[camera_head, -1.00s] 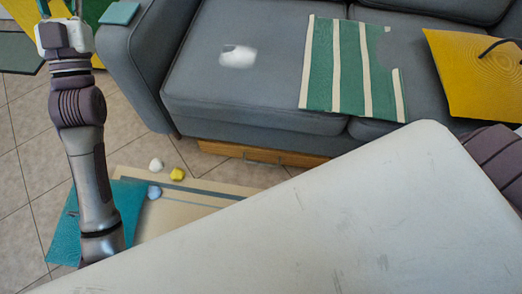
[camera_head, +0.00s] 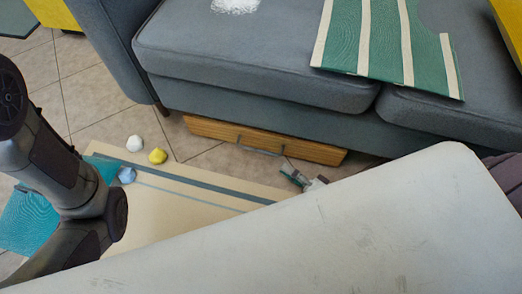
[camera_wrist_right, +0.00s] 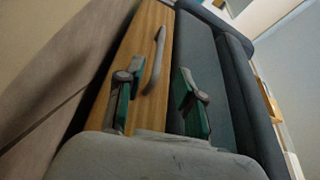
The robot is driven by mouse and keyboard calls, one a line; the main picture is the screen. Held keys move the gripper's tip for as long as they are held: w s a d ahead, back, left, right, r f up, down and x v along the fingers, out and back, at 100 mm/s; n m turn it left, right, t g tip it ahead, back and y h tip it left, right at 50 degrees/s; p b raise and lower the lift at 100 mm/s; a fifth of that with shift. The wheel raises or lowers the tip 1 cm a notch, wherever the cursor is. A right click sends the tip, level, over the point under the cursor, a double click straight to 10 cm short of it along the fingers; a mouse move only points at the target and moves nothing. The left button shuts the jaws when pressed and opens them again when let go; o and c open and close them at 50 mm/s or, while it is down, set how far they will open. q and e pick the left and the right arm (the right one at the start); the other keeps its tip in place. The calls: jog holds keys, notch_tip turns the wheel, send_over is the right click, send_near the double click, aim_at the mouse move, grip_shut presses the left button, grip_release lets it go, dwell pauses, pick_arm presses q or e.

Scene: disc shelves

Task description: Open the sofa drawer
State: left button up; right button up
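The sofa drawer (camera_head: 220,130) is a wooden front low under the grey sofa (camera_head: 250,55), with a grey bar handle (camera_head: 260,149). It looks shut in the head view. My right gripper (camera_head: 301,178) shows just beyond the white surface, in front of the drawer and right of the handle. In the right wrist view, the drawer (camera_wrist_right: 130,60) and its handle (camera_wrist_right: 155,62) lie ahead. The two green-padded fingers of the right gripper (camera_wrist_right: 155,98) are spread apart, with nothing between them, and the handle is beyond them. My left arm shows at the left; its gripper is out of view.
A large white surface (camera_head: 330,230) fills the lower right and hides much of the right arm. A beige striped mat (camera_head: 180,205) and a teal piece (camera_head: 30,220) lie on the tiles near white (camera_head: 134,143), yellow (camera_head: 158,156) and blue (camera_head: 127,175) lumps. A green striped cloth (camera_head: 385,45) lies on the sofa.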

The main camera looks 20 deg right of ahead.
aim_at(259, 150)
jog(key=b+x, duration=0.2)
jog(key=x, duration=0.3)
jog(key=b+x, duration=0.1)
jog(key=x, duration=0.4)
jog(key=shift+f+b, duration=0.25)
jog(key=shift+b, duration=0.15)
jog(key=shift+w+a+r, duration=0.2)
jog(key=shift+w+a, duration=0.1)
jog(key=shift+w, duration=0.25)
grip_shut()
